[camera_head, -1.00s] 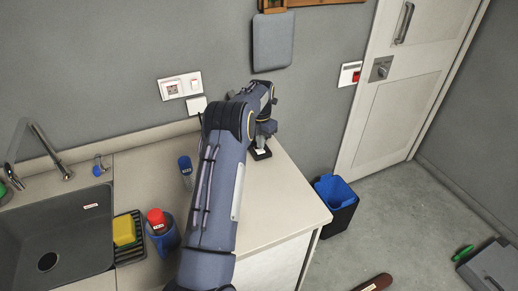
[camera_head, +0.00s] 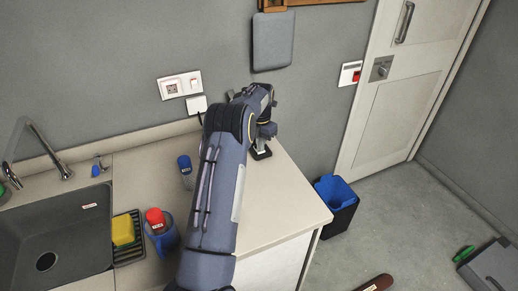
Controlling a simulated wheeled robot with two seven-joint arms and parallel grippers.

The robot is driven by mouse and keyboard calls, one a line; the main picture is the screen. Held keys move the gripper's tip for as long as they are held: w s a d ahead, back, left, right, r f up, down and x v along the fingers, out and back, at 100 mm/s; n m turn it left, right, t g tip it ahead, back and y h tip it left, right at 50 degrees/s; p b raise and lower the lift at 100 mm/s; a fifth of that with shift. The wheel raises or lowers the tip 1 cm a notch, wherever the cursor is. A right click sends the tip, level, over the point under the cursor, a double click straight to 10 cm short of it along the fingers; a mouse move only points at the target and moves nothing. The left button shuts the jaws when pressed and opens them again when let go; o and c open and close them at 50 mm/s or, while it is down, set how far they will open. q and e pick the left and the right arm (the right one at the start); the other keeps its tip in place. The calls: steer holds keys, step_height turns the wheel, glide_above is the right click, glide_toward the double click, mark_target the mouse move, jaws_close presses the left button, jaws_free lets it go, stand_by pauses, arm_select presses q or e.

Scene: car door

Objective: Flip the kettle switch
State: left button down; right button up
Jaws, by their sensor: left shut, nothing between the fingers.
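My left arm reaches across the counter, and my left gripper (camera_head: 261,153) is low over the counter's back right part, near the wall. It is shut with nothing in it. No kettle can be made out; part of the counter is hidden behind my arm. I cannot tell which switch is the kettle's. My right gripper is not in view.
A sink (camera_head: 52,240) is at the left, beside a yellow sponge (camera_head: 123,230) on a rack and a blue cup (camera_head: 163,240) with a red-topped bottle. A blue-topped item (camera_head: 185,164) stands left of my arm. The counter's right side is clear.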

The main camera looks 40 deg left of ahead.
arm_select(q)
steer(key=shift+f, duration=0.25)
steer(key=shift+r, duration=0.15)
step_height(320, 180, up, 5)
steer(key=p, duration=0.3)
steer(key=shift+f, duration=0.2)
steer(key=shift+r+p, duration=0.55)
steer(key=shift+r, duration=0.55)
